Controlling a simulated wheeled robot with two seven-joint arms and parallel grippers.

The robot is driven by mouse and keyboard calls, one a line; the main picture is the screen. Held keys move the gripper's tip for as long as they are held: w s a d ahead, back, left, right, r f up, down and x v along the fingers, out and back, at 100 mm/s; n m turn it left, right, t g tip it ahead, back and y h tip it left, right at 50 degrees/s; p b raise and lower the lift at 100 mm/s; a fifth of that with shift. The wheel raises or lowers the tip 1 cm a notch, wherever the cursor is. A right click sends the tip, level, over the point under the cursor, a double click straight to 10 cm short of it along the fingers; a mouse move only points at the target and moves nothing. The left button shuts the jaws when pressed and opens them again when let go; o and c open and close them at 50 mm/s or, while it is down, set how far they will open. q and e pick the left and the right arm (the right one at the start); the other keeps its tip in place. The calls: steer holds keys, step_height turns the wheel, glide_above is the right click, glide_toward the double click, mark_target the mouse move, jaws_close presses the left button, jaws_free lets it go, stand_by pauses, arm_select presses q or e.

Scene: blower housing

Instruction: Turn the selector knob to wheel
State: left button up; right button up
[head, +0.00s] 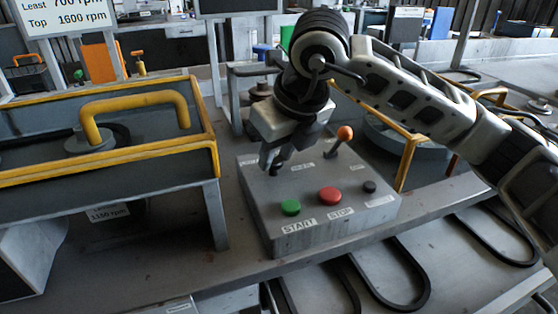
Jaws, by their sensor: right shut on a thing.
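The grey control box (318,222) stands on the bench in the middle of the head view. My right gripper (275,165) reaches down onto the rear left part of its top. It is shut on the selector knob, which is mostly hidden behind the fingers and the gripper body. Small white labels lie around that spot, too small to read, so I cannot tell which one the knob points to. My left gripper is not in view.
A green START button (290,207), a red STOP button (329,196) and a small black knob (369,187) sit along the box's front. An orange-tipped lever (344,134) stands close to my right gripper. A yellow-edged housing (120,150) is at the left.

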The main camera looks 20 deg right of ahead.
steer(key=m+b, duration=0.1)
steer(key=m+h+b, duration=0.1)
steer(key=m, duration=0.1)
steer(key=shift+a+m, duration=0.2)
steer(key=shift+m, duration=0.1)
steer(key=shift+a+m+h+b, duration=0.15)
steer(key=shift+m+h+b, duration=0.6)
steer(key=shift+m, duration=0.65)
steer(key=o, duration=1)
steer(key=p+v, duration=0.2)
steer(key=v, duration=1.4)
steer(key=shift+s+a+p, duration=0.15)
steer(key=shift+p, duration=0.25)
